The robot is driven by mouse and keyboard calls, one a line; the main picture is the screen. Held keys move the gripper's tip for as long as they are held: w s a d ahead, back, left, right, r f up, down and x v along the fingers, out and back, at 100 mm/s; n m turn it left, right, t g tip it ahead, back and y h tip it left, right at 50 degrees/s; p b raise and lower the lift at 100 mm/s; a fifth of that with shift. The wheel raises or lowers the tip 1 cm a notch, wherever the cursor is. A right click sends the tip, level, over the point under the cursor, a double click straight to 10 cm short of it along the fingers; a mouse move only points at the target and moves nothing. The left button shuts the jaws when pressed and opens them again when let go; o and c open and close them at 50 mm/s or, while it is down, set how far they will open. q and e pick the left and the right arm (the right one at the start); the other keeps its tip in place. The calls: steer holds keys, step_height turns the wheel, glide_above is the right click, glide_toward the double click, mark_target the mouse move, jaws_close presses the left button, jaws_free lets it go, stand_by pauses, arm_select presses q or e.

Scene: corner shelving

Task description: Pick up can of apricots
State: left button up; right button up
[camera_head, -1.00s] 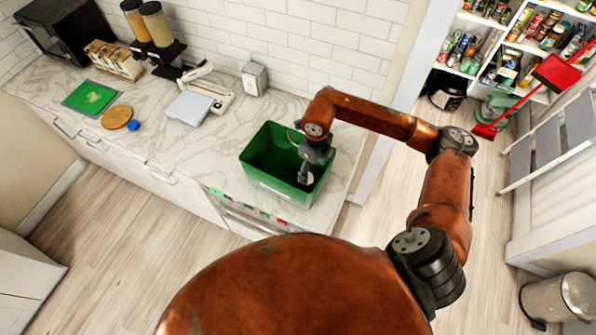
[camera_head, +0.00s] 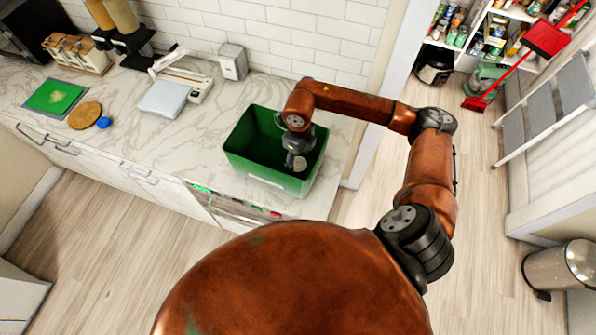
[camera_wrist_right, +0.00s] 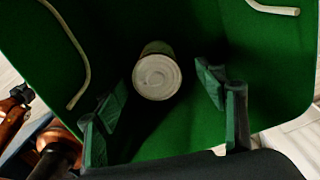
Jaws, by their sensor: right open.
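A can with a pale round end (camera_wrist_right: 157,77) is inside the green bin (camera_wrist_right: 270,60) in the right wrist view, and its label cannot be read. In the head view a small pale round patch (camera_head: 300,164), probably the can's end, shows beside the gripper in the bin (camera_head: 262,180). My right gripper (camera_wrist_right: 162,98) is open, reaching down into the bin. Its fingers are on either side of the can's line, with the can a little beyond the tips and apart from them. My left gripper is out of view.
The bin stands near the right end of the marble counter (camera_head: 215,135), its walls close around my gripper. A white scale (camera_head: 165,99), a cutting board (camera_head: 54,96) and a dispenser (camera_head: 232,62) are to the left. A stepladder (camera_head: 545,110) stands right.

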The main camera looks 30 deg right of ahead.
steer(key=shift+f, duration=0.85)
steer(key=f, duration=0.1)
steer(key=f+p, duration=0.1)
steer(key=f, duration=0.1)
steer(key=f+p, duration=0.1)
steer(key=shift+s+a+f, duration=0.15)
steer(key=shift+s+f, duration=0.1)
steer(key=shift+f, duration=0.15)
steer(key=shift+c, duration=0.6)
steer(key=c, duration=0.3)
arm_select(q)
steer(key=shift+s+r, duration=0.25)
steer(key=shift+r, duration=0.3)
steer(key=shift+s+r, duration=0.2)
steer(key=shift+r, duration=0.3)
arm_select(e)
steer(key=c, duration=1.1)
